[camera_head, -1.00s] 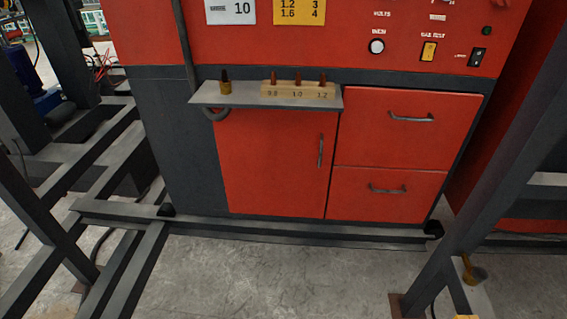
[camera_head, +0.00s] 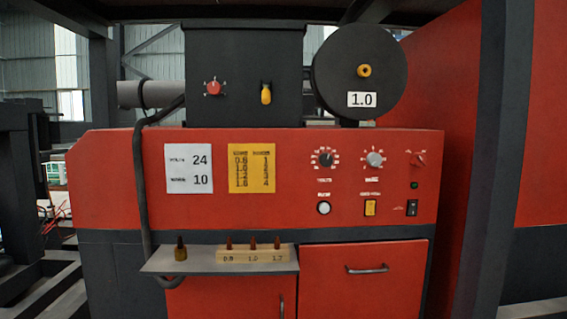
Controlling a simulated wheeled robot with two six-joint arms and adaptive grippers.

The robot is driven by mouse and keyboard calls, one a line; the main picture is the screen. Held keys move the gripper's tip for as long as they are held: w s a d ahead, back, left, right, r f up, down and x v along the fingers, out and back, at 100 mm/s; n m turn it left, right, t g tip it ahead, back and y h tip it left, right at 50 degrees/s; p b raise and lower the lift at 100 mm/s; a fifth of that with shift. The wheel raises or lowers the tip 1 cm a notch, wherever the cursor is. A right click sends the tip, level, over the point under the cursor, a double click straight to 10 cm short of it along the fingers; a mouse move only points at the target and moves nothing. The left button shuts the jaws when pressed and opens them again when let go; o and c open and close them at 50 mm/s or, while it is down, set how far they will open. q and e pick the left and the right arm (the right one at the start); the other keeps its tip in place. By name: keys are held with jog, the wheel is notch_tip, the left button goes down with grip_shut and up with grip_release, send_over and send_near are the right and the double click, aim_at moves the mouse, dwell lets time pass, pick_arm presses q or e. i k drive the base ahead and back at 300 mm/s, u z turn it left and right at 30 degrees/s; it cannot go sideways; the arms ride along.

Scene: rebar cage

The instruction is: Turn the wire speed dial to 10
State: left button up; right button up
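On the red front panel of the machine (camera_head: 290,205) are two round dials with printed scales. The left dial (camera_head: 326,158) has a black knob. The right dial (camera_head: 375,158) has a light grey knob. The labels under both dials are too small to read surely, and so are the scale numbers and exact pointer settings. A white card (camera_head: 189,168) on the panel shows 24 on its upper line and 10 on its lower line. Neither of my grippers shows in the view.
A yellow chart (camera_head: 252,172) is left of the dials. Right of them is a red selector (camera_head: 419,159). Below are a white button (camera_head: 323,208) and a yellow switch (camera_head: 370,208). A shelf (camera_head: 218,267) with tips juts out lower left. A dark post (camera_head: 488,150) stands at right.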

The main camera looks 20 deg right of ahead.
aim_at(374, 159)
jog(key=u, duration=0.5)
jog(key=k, duration=0.2)
jog(key=z, duration=1.2)
jog(key=i, duration=0.95)
